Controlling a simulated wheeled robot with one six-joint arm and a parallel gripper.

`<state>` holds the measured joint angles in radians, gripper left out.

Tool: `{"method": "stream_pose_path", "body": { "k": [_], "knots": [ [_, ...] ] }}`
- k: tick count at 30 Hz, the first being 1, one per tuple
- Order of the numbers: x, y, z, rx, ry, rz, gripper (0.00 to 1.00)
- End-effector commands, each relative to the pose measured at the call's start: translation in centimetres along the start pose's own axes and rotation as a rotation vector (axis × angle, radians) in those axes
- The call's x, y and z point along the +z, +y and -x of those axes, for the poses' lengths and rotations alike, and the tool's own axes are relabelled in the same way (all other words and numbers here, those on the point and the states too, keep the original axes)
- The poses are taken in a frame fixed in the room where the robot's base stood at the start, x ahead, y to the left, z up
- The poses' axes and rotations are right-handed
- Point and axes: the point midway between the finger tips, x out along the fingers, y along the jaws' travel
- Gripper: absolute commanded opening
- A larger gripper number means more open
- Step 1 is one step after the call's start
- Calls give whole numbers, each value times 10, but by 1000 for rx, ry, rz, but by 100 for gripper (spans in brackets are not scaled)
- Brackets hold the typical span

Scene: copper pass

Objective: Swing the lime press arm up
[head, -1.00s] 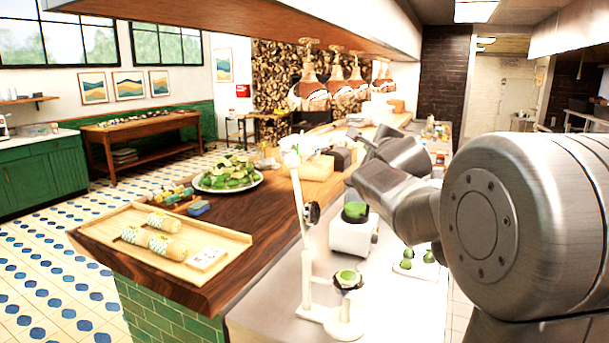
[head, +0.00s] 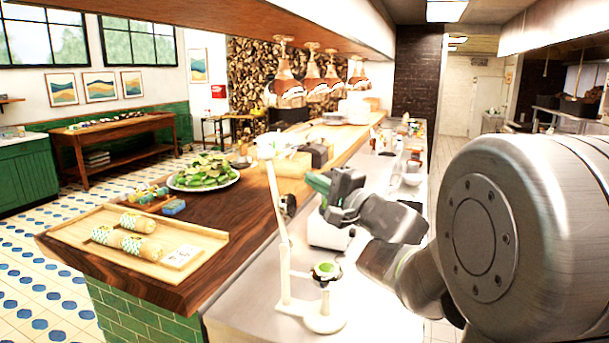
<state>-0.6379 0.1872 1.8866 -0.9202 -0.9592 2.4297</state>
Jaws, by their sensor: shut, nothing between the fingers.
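The lime press is a white stand on the steel counter, in the lower middle of the head view. Its long white press arm (head: 274,205) stands steeply up, leaning slightly left, with a dark round fitting partway along it. A cut lime (head: 326,271) sits in the cup, above the round white base (head: 325,318). My gripper (head: 330,209) is shut and empty, right of the press arm and above the cup. It looks apart from the press, though depth is hard to judge. Its fingertips are small and partly lost against a white appliance.
The white appliance (head: 324,234) stands behind the press. A wooden tray (head: 88,240) with wrapped rolls and a plate of limes (head: 203,178) are on the wooden counter at left. Copper lamps (head: 312,78) hang above. My arm hides much of the right counter.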

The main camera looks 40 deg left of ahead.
Motion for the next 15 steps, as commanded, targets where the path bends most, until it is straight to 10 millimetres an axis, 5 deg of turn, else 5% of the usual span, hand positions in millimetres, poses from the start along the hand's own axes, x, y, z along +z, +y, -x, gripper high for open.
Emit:
{"method": "stream_pose_path", "body": {
  "k": [15],
  "knots": [
    [1,-1,-104,2,-2,-1,0]
  ]
}}
